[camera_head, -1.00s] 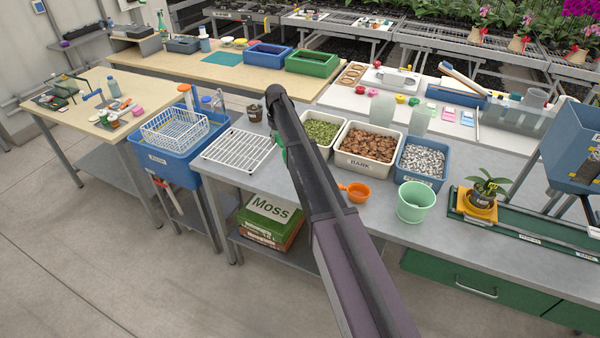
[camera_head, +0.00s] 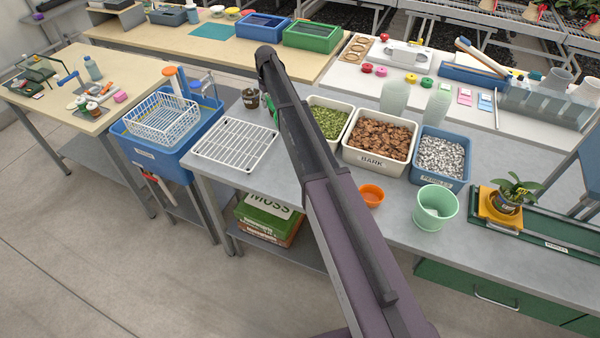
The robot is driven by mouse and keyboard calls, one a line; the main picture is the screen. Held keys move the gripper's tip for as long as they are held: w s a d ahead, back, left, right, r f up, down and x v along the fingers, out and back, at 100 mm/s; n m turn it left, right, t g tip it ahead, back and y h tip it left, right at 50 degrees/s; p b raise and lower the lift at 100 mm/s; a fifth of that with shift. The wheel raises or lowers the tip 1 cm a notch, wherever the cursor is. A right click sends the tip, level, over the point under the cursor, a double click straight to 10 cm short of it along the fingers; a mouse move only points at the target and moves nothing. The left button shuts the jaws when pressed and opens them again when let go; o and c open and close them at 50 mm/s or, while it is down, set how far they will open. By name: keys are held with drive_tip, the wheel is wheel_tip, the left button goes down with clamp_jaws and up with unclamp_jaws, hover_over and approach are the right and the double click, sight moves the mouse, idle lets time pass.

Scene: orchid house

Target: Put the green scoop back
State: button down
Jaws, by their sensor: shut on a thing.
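My arm reaches from the bottom of the view up over the grey potting bench (camera_head: 310,195), its dark wrist above the back of the bench. My gripper's jaws are hidden behind the arm. A small piece of the green scoop (camera_head: 268,103) shows at the left side of the arm, below the wrist, beside the small dark pot. It has moved along with the wrist, as a thing held in my gripper. Most of the scoop is hidden by the arm, and I cannot tell whether it touches anything.
Tubs of green moss (camera_head: 329,121), bark (camera_head: 377,170) and pebbles (camera_head: 440,180) stand right of the arm. An orange scoop (camera_head: 371,195) and mint pot (camera_head: 435,208) stand in front. A white rack (camera_head: 235,145) lies left; the dark pot (camera_head: 250,98) stands behind it.

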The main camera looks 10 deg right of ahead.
drive_tip(key=shift+w+d, duration=0.3)
drive_tip(key=shift+w, duration=0.25)
drive_tip(key=shift+s, duration=0.1)
drive_tip(key=s+a+f+n+b, duration=0.2)
drive_tip(key=s+a, duration=0.1)
drive_tip(key=s, duration=0.8)
drive_tip(key=s+a+f+n+b, duration=0.2)
drive_tip(key=s+a+f+b, duration=0.1)
drive_tip(key=s, duration=0.9)
drive_tip(key=s+a+f+n+b, duration=0.2)
drive_tip(key=s+a+f+b, duration=0.1)
drive_tip(key=s, duration=0.9)
drive_tip(key=shift+a+g+h, duration=0.3)
drive_tip(key=shift+a+g, duration=0.1)
drive_tip(key=shift+a, duration=0.15)
drive_tip(key=shift+w+d, duration=0.1)
drive_tip(key=shift+w, duration=0.05)
drive_tip(key=w+d, duration=0.2)
drive_tip(key=w, duration=0.2)
drive_tip(key=w+d+f+b, duration=0.1)
drive_tip(key=w+d, duration=0.1)
drive_tip(key=w, duration=0.2)
drive_tip(key=w+d, duration=0.2)
drive_tip(key=w, duration=0.2)
drive_tip(key=shift+w+d+f, duration=0.15)
drive_tip(key=shift+w+d, duration=0.2)
drive_tip(key=shift+w, duration=0.05)
